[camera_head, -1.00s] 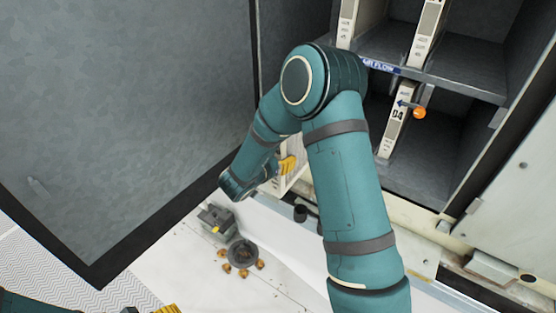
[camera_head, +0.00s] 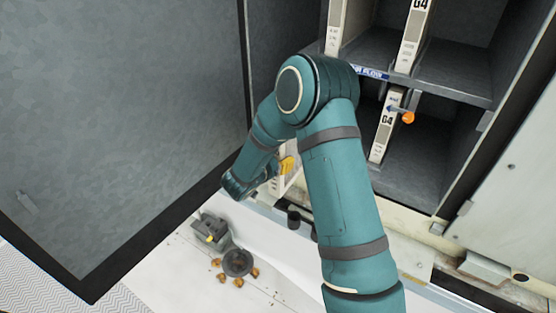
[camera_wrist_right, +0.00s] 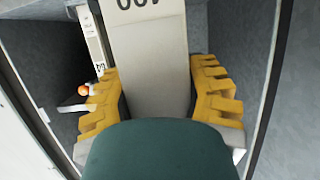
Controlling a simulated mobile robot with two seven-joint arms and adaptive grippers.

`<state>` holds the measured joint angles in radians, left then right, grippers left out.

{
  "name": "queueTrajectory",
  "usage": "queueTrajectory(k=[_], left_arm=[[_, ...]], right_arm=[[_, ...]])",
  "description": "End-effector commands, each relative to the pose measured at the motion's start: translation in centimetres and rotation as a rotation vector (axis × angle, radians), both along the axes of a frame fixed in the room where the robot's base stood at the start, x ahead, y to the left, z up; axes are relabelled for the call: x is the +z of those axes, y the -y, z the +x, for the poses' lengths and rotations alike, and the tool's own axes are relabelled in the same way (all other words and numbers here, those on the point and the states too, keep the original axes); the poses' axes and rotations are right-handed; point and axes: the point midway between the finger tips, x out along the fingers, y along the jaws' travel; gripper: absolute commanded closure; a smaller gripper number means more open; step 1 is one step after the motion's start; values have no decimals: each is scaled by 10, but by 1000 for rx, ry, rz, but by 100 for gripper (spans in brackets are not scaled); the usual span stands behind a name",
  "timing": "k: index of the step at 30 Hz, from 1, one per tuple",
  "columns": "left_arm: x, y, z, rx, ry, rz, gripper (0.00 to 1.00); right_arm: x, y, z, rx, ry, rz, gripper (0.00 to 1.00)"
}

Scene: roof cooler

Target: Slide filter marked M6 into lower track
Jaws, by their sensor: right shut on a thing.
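My right gripper (camera_head: 286,166) is shut on a pale filter (camera_head: 290,182), mostly hidden behind my arm in the head view. In the right wrist view, the gripper's yellow fingers (camera_wrist_right: 160,100) sit on both sides of the filter's narrow face (camera_wrist_right: 155,65). Black marking at its top is cut off, so I cannot read M6. The lower bay (camera_head: 418,180) holds a filter marked G4 (camera_head: 385,125), with an orange knob (camera_head: 408,118) beside it; the knob also shows in the right wrist view (camera_wrist_right: 84,90). My arm hides the bay's left part and any track there. My left gripper is out of view.
A shelf edge with a blue air flow label (camera_head: 370,73) divides the bays. Upper filters (camera_head: 413,35) stand above it. A large grey door panel (camera_head: 120,120) fills the left. A grey device (camera_head: 210,230) and a dark bowl (camera_head: 238,262) are below.

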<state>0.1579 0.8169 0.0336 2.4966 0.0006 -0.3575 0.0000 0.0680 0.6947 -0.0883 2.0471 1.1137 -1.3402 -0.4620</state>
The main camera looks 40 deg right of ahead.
Motion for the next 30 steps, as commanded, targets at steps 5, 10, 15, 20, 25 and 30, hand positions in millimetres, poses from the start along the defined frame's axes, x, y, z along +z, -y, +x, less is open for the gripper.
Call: queueTrajectory(k=[5, 10, 15, 20, 25, 30], left_arm=[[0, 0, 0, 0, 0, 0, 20], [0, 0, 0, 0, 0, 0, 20], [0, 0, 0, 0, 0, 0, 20], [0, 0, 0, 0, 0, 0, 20], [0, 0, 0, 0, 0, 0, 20], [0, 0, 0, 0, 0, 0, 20]], right_arm=[[1, 1, 0, 0, 1, -2, 97], [1, 0, 0, 0, 1, -2, 97], [1, 0, 0, 0, 1, -2, 97], [1, 2, 1, 0, 1, -3, 97], [1, 6, 3, 0, 2, -2, 97], [0, 13, 6, 0, 2, -2, 97]])
